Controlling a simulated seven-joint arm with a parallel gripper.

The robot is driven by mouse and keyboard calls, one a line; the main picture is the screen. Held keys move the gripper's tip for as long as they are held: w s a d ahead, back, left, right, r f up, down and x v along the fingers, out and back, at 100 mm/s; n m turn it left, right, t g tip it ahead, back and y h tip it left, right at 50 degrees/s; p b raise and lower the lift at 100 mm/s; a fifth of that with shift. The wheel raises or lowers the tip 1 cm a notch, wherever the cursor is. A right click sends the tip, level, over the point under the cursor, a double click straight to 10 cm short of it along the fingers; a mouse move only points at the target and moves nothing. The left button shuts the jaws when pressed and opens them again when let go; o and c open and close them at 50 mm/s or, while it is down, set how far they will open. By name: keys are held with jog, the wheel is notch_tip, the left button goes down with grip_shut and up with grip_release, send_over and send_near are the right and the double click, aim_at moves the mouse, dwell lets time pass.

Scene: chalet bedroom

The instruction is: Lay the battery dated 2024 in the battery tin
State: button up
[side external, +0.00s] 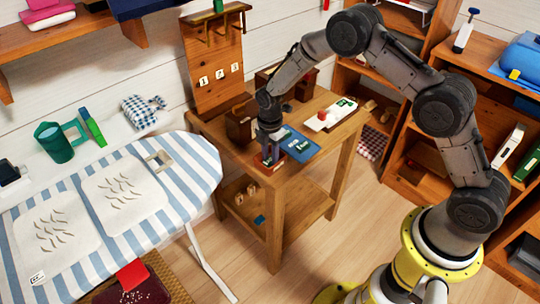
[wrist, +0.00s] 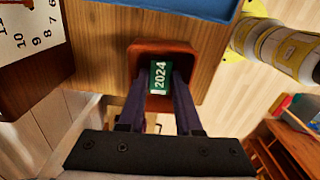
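The battery dated 2024 (wrist: 160,77) is green with white digits and shows between my fingertips in the wrist view. My gripper (wrist: 161,88) is closed around it, with a finger along each side. The reddish-brown battery tin (wrist: 150,48) is around the battery and fingertips in that view. I cannot tell whether the battery touches the tin's floor. In the side view, my gripper (side external: 270,150) points down at the tin (side external: 262,162) near the table's front corner. The battery is hidden there.
A white card (side external: 322,120) with a red object lies farther right on the wooden table (side external: 345,132). A brown wooden box (side external: 238,128) stands behind the tin. A striped ironing board (side external: 200,165) is at left.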

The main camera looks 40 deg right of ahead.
jog(key=shift+o, duration=0.5)
notch_tip(320, 180, up, 13)
notch_tip(320, 180, up, 7)
jog(key=m+t, duration=0.1)
jog(key=m, duration=0.2)
send_over(270, 160)
jog(key=s+d, duration=0.1)
jog(key=s, duration=0.3)
jog(key=s+d+r+m+t, duration=0.1)
jog(key=s+r+m+t, duration=0.1)
jog(key=s+r+m, duration=0.5)
jog(key=s+d+r+m+t, duration=0.1)
jog(key=s+m, duration=0.3)
jog(key=s, duration=0.6)
jog(key=s+r+m+t, duration=0.1)
jog(key=s+r+m, duration=0.2)
jog(key=s, duration=0.8)
jog(key=shift+s+d+r+m+t, duration=0.15)
jog(key=shift+s+d+m+t, duration=0.15)
jog(key=shift+m, duration=0.6)
